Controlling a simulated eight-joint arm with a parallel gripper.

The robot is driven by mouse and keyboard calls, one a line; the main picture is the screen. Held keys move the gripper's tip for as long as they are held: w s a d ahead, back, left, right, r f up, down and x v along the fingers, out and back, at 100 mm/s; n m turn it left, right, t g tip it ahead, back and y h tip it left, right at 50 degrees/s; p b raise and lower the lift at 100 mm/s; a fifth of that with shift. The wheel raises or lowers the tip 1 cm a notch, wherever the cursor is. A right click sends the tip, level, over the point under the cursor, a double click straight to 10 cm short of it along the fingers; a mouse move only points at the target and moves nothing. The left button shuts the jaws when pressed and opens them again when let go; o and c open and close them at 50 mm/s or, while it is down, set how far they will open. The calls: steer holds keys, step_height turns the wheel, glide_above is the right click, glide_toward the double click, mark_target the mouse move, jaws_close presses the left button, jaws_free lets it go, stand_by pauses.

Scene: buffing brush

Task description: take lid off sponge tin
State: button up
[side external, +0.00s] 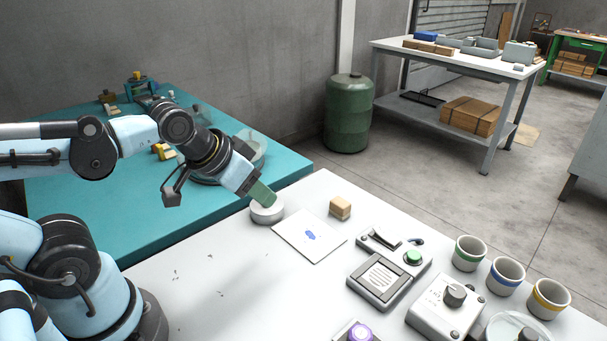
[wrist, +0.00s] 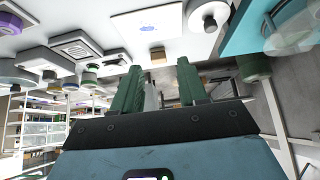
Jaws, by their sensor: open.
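The sponge tin is probably the round white tin (side external: 267,212) at the back edge of the white table, beside a sheet of paper. In the wrist view a round white tin (wrist: 197,18) with a grey knob on top shows at the upper right. My gripper (side external: 263,195) has green fingers and slants down, overlapping the tin in the side view and hiding part of its top. In the wrist view my gripper (wrist: 159,66) is open with nothing between its fingers, and the tin lies beyond and right of the fingertips, apart from them.
The paper (side external: 306,236) with a blue mark lies beside the tin, and a wooden block (side external: 340,208) stands behind it. A grey device with a green button (side external: 413,257), a knob box (side external: 446,306) and several banded cups (side external: 506,275) fill the right side.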

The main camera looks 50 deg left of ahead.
steer(key=o, duration=1.1)
steer(key=m+g, duration=0.2)
steer(key=g, duration=0.4)
glide_above(267, 210)
steer(key=a, duration=0.2)
steer(key=shift+w+d+f, duration=0.1)
steer(key=shift+w+f, duration=0.05)
steer(key=shift+f, duration=1.75)
steer(key=shift+w+f, duration=0.2)
steer(key=shift+f, duration=1.65)
steer(key=shift+w+d+f, duration=0.1)
steer(key=shift+w+f, duration=0.05)
steer(key=shift+f, duration=1.75)
